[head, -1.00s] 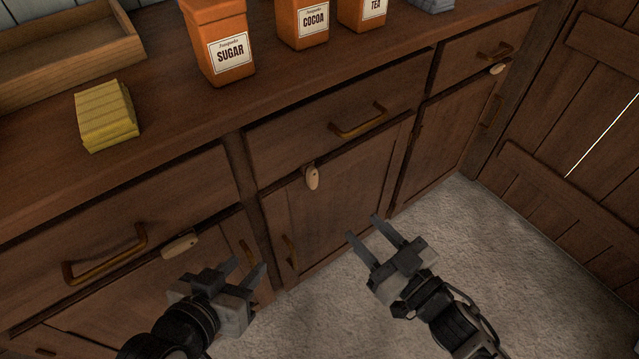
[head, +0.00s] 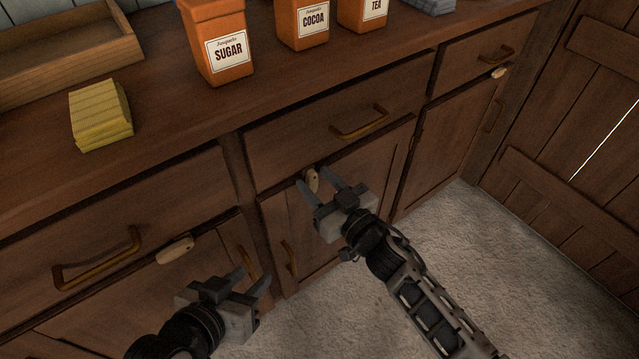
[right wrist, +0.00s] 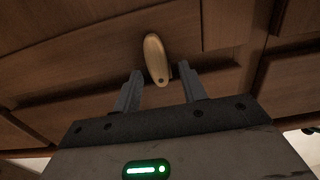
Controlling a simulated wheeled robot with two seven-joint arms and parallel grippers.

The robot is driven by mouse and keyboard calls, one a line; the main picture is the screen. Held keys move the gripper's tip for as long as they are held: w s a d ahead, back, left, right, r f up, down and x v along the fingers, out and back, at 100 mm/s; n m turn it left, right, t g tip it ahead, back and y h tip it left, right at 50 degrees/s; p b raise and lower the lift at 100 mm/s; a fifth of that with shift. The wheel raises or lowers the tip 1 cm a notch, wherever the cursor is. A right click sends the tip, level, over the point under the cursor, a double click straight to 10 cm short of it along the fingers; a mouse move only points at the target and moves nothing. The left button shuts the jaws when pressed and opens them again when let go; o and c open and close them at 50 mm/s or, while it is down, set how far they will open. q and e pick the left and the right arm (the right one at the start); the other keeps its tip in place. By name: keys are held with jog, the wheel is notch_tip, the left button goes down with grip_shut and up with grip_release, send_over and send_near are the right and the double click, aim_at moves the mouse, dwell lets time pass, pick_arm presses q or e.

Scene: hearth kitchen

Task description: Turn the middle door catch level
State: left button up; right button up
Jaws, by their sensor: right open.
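The middle door catch (head: 311,179) is a pale oval wooden piece at the top of the middle cupboard door (head: 350,200). It stands near upright, not level. In the right wrist view the catch (right wrist: 156,60) shows between and just beyond my fingertips, leaning slightly, with a dark dot at its lower end. My right gripper (head: 318,183) is open with its fingers on either side of the catch; I cannot tell whether either finger touches it. My left gripper (head: 255,281) is in front of the left cupboard, its fingers apart and empty.
The left catch (head: 175,250) lies near level, and the right catch (head: 499,72) is nearly level too. A brass drawer handle (head: 360,124) juts out above the middle door. Orange canisters, a yellow sponge-like block (head: 100,115) and a wooden tray (head: 70,50) stand on the counter.

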jog(key=shift+c, duration=0.3)
grip_shut()
